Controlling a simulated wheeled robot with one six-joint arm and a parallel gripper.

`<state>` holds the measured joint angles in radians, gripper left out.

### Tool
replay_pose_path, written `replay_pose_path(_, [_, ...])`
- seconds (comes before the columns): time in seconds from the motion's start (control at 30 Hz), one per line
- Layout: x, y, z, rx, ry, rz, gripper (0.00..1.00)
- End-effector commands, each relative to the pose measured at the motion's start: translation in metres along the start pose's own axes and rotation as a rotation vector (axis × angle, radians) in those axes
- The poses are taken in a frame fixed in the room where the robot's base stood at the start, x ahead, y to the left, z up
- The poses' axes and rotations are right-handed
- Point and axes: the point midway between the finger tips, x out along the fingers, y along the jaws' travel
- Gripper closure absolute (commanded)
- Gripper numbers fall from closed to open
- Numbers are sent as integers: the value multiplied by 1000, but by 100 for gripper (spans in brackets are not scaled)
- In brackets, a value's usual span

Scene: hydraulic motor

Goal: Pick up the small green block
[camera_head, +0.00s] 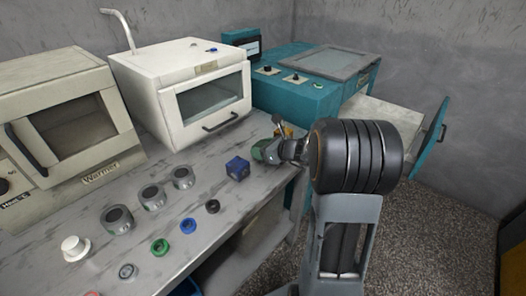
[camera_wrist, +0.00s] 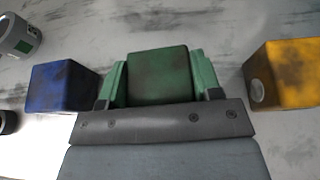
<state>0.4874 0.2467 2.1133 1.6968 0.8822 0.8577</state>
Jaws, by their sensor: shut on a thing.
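The small green block (camera_wrist: 158,75) sits between the two green fingers of my gripper (camera_wrist: 152,80) in the wrist view. The gripper is shut on it. In the head view the green block (camera_head: 262,150) shows at the tip of my gripper (camera_head: 268,150), over the bench near its back edge. I cannot tell whether the block touches the bench. A blue block (camera_wrist: 62,87) stands to the left and a yellow block (camera_wrist: 284,74) to the right in the wrist view, both apart from the fingers. The blue block (camera_head: 237,168) also shows in the head view.
The grey bench (camera_head: 225,205) holds several round metal parts (camera_head: 152,196) and coloured rings (camera_head: 188,225). A white oven (camera_head: 185,90), a beige warmer (camera_head: 60,115) and a teal machine (camera_head: 300,95) stand behind. The machine's teal door (camera_head: 430,135) hangs open at right.

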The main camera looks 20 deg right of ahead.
Motion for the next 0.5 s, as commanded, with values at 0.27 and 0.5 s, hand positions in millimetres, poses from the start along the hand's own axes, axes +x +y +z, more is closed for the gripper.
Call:
replay_pose_path(0.27, [0, 0, 1, -1, -2, -1, 79])
replay_pose_path(0.5, [-1, 0, 4, -2, -2, -1, 79])
